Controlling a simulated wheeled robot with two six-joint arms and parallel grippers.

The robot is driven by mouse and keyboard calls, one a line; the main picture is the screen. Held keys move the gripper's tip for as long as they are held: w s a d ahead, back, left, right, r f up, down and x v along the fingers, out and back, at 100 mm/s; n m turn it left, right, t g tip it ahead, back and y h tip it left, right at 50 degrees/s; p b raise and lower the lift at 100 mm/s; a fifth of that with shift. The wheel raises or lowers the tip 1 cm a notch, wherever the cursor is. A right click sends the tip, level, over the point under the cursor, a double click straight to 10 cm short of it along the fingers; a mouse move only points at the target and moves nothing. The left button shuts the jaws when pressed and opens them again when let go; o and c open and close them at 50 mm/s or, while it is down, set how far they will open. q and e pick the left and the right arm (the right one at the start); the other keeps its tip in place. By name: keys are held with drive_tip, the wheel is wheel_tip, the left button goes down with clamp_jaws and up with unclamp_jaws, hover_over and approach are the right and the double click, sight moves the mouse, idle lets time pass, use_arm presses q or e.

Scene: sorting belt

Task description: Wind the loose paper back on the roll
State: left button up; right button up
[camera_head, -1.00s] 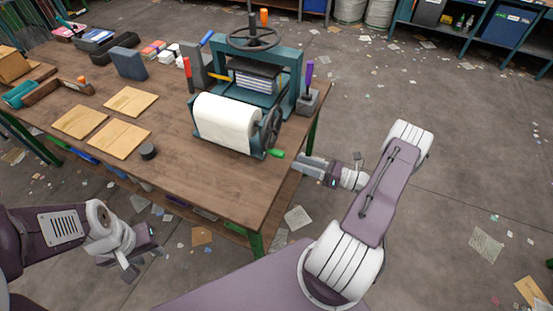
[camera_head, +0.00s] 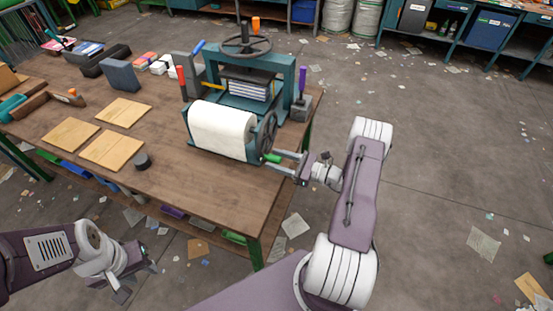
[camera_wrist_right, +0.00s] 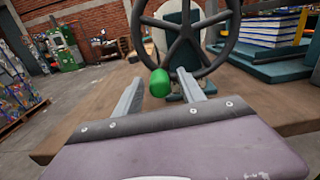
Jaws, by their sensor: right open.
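A white paper roll (camera_head: 222,130) sits in a teal stand on the wooden table, with a dark spoked wheel (camera_head: 268,134) at its right end. A green crank handle (camera_head: 272,158) sticks out from the wheel; it also shows in the right wrist view (camera_wrist_right: 159,83). My right gripper (camera_head: 277,162) is open, its two fingers on either side of the green handle or just short of it; I cannot tell if they touch it. In the wrist view the handle lies between the fingertips (camera_wrist_right: 160,90). My left gripper (camera_head: 135,282) hangs low, left of the table's front corner, away from the roll; its jaws are unclear.
A teal press (camera_head: 250,80) with a handwheel stands right behind the roll. Wooden boards (camera_head: 112,150) and a small black puck (camera_head: 141,161) lie left of the roll on the table (camera_head: 205,190). Paper scraps litter the floor. The floor right of my right arm is open.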

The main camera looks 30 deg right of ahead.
clamp_jaws()
idle(1.5)
